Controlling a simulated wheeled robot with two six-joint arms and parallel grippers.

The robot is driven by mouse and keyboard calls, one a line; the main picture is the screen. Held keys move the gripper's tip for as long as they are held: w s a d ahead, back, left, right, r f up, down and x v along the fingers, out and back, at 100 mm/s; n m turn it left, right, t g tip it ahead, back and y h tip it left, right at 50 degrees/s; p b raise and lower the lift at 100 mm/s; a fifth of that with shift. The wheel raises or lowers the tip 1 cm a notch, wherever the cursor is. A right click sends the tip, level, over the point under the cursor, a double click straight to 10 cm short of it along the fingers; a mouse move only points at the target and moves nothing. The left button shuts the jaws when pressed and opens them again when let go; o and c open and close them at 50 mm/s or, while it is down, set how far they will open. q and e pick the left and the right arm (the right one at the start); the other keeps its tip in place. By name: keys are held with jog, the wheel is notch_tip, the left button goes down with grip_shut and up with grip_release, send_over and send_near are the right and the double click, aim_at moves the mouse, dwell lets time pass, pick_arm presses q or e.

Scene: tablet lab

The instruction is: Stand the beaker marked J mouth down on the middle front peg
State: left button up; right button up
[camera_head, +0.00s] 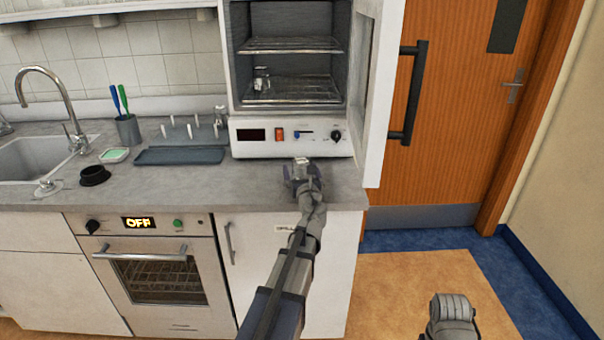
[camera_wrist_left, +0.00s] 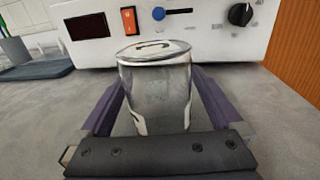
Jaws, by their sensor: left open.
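A clear glass beaker (camera_wrist_left: 155,95) stands upright-sided on the counter in front of the white cabinet. A dark curved mark shows at its top disc; I cannot tell for sure which letter it is. My left gripper (camera_head: 303,176) is open, its purple-grey fingers on either side of this beaker, with a small gap visible. The peg rack (camera_head: 207,136) with several pale pegs stands on the counter to the left. A glass vessel (camera_head: 221,115) is at its back right. The middle front peg looks free.
The drying cabinet (camera_head: 290,122) stands open, its door swung out right; another glass (camera_head: 262,78) sits on its shelf. A dark blue tray (camera_head: 180,156) lies before the rack. A pen cup (camera_head: 128,130), black ring (camera_head: 94,175) and sink (camera_head: 45,155) are left.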

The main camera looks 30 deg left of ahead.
pick_arm(q)
jog(key=c, duration=1.5)
notch_tip(320, 180, up, 10)
jog(key=p, duration=1)
jog(key=shift+c, duration=0.2)
jog(key=shift+s, duration=0.1)
